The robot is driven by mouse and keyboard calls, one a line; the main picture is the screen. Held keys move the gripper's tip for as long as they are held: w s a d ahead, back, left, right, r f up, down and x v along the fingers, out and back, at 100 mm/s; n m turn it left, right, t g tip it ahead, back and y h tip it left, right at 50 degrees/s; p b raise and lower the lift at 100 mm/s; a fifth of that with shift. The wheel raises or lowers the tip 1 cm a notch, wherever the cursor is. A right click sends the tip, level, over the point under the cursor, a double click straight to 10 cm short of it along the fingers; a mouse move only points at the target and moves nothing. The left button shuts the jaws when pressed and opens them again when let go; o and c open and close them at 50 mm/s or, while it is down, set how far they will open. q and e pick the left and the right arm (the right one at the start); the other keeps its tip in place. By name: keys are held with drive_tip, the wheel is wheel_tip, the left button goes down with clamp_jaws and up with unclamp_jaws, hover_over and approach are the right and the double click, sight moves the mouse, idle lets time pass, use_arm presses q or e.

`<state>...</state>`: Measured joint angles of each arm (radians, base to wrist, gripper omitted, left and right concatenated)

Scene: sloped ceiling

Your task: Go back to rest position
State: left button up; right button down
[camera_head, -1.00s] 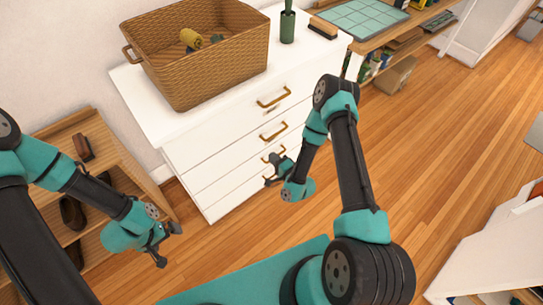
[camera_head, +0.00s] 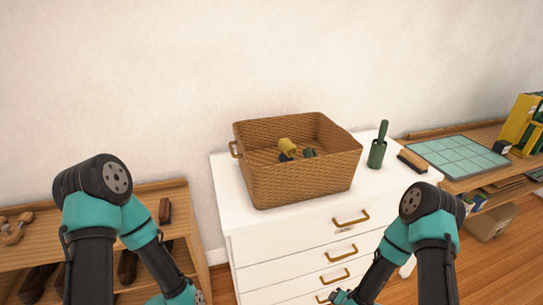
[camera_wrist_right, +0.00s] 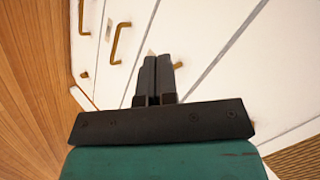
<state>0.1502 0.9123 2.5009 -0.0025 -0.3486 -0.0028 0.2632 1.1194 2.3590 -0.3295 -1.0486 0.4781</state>
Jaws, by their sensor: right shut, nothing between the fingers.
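My right gripper (camera_head: 343,297) shows at the bottom edge of the head view, in front of the white dresser's lower drawers. In the right wrist view its two dark fingers (camera_wrist_right: 153,75) are together and empty, with the drawer fronts beyond them. My left arm comes down on the left of the head view, with its elbow raised and its forearm running to the bottom edge. The left gripper's fingers are below the frame.
A white dresser (camera_head: 300,238) with brass handles carries a wicker basket (camera_head: 305,180) holding a yellow roll (camera_head: 288,147), and a green brush in a holder (camera_head: 377,152). A wooden shelf (camera_head: 190,215) stands left. A wooden bench with a tiled mat (camera_head: 460,156) stands right.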

drive_tip(key=s+r+n+g, duration=0.5)
drive_tip(key=s+g, duration=0.2)
drive_tip(key=s, duration=0.6)
drive_tip(key=shift+a+g+h, duration=0.25)
drive_tip(key=shift+g+h, duration=0.15)
